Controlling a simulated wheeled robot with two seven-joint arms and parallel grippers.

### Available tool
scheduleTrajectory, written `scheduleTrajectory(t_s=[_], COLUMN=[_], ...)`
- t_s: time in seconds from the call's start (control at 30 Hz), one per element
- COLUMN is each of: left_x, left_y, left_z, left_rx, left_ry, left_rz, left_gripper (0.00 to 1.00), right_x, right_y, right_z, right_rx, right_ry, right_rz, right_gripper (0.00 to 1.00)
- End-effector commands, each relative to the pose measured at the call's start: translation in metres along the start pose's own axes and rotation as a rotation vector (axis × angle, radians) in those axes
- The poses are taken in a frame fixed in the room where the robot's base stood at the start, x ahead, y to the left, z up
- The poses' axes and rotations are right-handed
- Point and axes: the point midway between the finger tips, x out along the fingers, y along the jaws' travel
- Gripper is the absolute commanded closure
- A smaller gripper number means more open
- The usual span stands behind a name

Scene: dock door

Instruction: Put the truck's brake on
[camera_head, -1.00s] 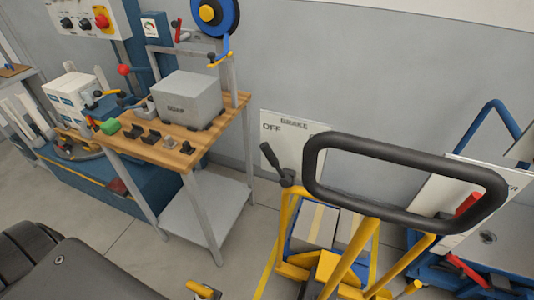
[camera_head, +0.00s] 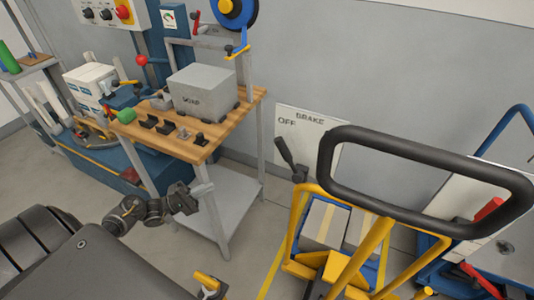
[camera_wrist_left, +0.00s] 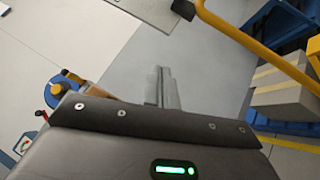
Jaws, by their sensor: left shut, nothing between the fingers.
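The truck is a yellow-framed cart with a black loop handle (camera_head: 425,222). Its dark brake lever (camera_head: 284,151) leans up and left in front of a sign (camera_head: 310,126) reading BRAKE and OFF; other lettering on the sign is hidden behind the handle. My left gripper (camera_head: 190,195) is near the workbench leg, left of the lever and apart from it. In the left wrist view its fingers (camera_wrist_left: 162,88) are together and empty, with the truck's yellow frame (camera_wrist_left: 252,45) at upper right. My right gripper is not in view.
A workbench (camera_head: 215,138) with a grey soap box (camera_head: 202,92) stands left of the truck. Boxes (camera_head: 325,224) sit low in the truck. A yellow-topped part (camera_head: 207,281) shows at the bottom edge. Blue equipment (camera_head: 510,125) is at the right. Open floor lies between bench and truck.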

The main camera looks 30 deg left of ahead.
Motion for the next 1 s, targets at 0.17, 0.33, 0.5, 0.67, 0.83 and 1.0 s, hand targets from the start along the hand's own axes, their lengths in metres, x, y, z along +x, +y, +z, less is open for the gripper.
scheduleTrajectory(t_s=[0.17, 0.33, 0.5, 0.67, 0.83, 1.0], left_x=[0.006, 0.006, 0.006, 0.015, 0.044, 0.081], left_y=[0.04, 0.044, 0.044, 0.045, 0.05, 0.053], left_z=[0.008, 0.009, 0.009, 0.01, 0.014, 0.018], left_rx=[-0.131, -0.148, -0.146, -0.145, -0.144, -0.144], left_ry=[-0.101, -0.111, -0.109, -0.108, -0.109, -0.109], left_rz=[0.072, 0.079, 0.078, 0.079, 0.08, 0.081], left_gripper=[1.0, 1.0, 1.0, 1.0, 1.0, 1.0], right_x=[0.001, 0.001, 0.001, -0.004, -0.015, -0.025], right_y=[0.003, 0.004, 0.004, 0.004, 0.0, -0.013], right_z=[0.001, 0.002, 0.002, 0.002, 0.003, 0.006], right_rx=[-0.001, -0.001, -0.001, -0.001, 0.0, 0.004], right_ry=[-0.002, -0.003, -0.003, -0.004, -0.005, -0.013], right_rz=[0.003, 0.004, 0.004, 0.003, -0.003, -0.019], right_gripper=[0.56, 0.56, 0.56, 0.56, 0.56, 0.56])
